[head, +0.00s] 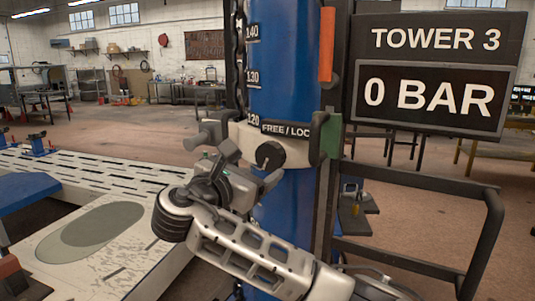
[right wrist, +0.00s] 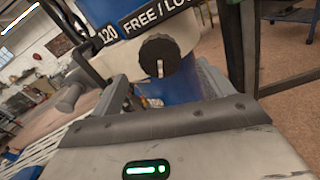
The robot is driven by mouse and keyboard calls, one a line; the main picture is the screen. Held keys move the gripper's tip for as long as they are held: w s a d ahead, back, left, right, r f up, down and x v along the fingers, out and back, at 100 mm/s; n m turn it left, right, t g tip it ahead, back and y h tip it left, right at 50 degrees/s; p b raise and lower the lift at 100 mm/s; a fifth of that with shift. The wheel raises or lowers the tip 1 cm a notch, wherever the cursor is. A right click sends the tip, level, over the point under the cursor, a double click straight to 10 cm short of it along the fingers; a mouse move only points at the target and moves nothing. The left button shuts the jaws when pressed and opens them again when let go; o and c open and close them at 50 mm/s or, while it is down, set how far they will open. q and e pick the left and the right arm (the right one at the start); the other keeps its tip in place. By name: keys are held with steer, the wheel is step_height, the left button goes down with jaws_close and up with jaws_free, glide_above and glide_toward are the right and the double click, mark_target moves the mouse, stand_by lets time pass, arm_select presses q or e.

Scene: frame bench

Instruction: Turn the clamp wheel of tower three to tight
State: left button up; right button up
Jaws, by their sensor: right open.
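Tower three is a blue column (head: 285,55) with a white height scale, and a pale collar (head: 299,154) surrounds it near the 120 mark. A round black knob (head: 269,155) with a pale pointer mark sits on the collar's front, under a label reading "FREE / LOC", its end hidden. The knob also shows in the right wrist view (right wrist: 160,60), its mark towards the lower edge. A grey handle (head: 207,132) sticks out at the collar's left. My right gripper (head: 252,168) is open and empty, just in front of and below the knob, apart from it. My left gripper is out of view.
A sign (head: 435,85) right of the column reads "TOWER 3" and "0 BAR". A dark rail frame (head: 425,245) stands at lower right. A slotted pale bench (head: 95,175) lies at left. The floor behind is mostly open.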

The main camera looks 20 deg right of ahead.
mark_target(267, 158)
steer(key=p+x, duration=0.1)
steer(key=x, duration=0.5)
steer(key=c, duration=1)
